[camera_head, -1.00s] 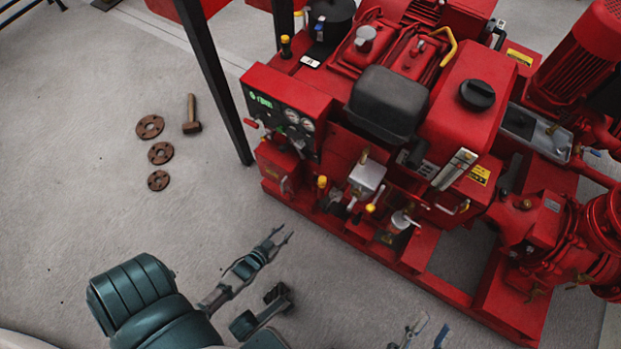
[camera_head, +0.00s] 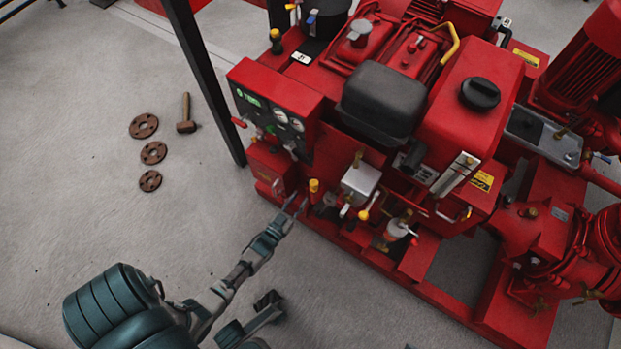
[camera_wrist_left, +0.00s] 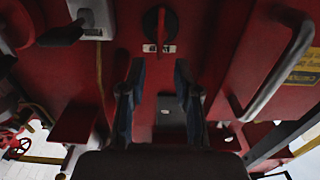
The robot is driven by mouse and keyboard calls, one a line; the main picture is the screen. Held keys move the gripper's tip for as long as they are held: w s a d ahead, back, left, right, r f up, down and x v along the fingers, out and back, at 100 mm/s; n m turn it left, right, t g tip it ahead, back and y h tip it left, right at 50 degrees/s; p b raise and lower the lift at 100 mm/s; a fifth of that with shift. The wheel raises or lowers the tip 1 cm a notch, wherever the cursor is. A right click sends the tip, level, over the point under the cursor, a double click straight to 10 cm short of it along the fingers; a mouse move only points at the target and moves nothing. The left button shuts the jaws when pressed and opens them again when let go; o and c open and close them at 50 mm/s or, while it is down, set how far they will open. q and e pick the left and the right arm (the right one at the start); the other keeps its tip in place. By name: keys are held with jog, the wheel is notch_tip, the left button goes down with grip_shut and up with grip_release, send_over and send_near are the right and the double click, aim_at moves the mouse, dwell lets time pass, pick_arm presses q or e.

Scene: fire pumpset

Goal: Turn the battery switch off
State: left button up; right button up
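In the left wrist view a round black rotary switch with a red grip (camera_wrist_left: 154,22), likely the battery switch, sits on a red panel. Its grip looks roughly upright, and a small white label (camera_wrist_left: 159,48) is beside it. My left gripper (camera_wrist_left: 158,75) is open and empty, its two fingers on either side of the line to the switch and apart from it. In the head view the left gripper (camera_head: 298,207) is near the front of the red pumpset (camera_head: 280,88), below its small red box (camera_head: 272,168). The switch cannot be made out there.
A grey bar handle (camera_wrist_left: 277,68) stands out from the panel right of the fingers. A grey box (camera_wrist_left: 94,15) is at the upper left. Several levers and yellow knobs line the pumpset front.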

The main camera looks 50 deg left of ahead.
aim_at(308, 191)
pick_arm(q)
jog(key=b+x, duration=0.1)
jog(key=x, duration=0.3)
jog(key=shift+w, duration=0.4)
grip_shut()
